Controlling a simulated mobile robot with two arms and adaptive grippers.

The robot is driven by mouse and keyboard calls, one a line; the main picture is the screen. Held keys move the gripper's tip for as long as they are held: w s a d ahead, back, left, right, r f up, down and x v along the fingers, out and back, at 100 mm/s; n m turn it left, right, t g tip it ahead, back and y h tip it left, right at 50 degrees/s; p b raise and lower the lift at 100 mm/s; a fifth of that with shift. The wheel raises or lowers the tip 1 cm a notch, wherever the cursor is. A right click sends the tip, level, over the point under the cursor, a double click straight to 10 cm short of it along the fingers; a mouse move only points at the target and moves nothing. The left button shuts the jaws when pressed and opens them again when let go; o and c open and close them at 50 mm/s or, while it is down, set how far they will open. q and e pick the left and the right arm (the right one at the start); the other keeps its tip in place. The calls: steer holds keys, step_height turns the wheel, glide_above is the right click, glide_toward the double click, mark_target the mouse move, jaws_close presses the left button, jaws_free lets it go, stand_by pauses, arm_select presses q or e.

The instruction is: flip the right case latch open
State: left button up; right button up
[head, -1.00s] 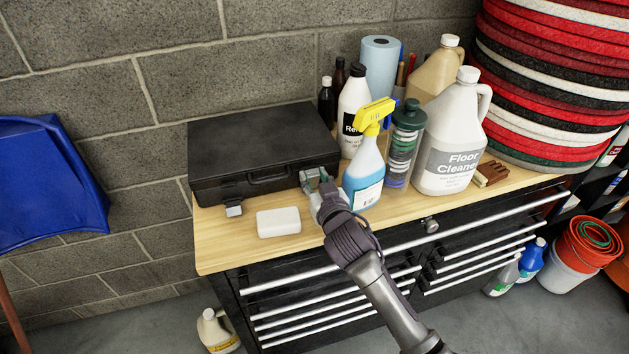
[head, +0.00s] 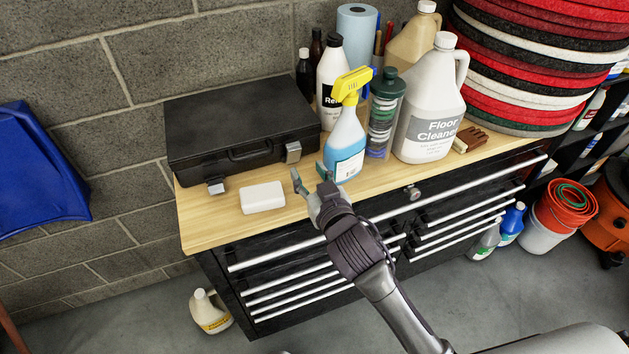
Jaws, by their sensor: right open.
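A black case (head: 240,115) lies closed on the wooden top of the tool cabinet, against the block wall. Its right latch (head: 292,151), a silver plate, shows on the front face to the right of the handle (head: 250,151). The left latch (head: 216,187) sits lower, at the front's bottom edge. I cannot tell for sure whether the right latch is flipped open. My right gripper (head: 310,178) is open and empty, in front of and below the right latch, apart from it. My left gripper is not in view.
A white block (head: 262,197) lies left of my right gripper. A spray bottle (head: 345,140) with a yellow head stands close behind and right of it. A green-capped bottle (head: 384,115) and a floor cleaner jug (head: 431,110) stand further right. The wooden top's (head: 215,228) front-left corner is clear.

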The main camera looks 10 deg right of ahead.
steer(key=shift+v, duration=1.55)
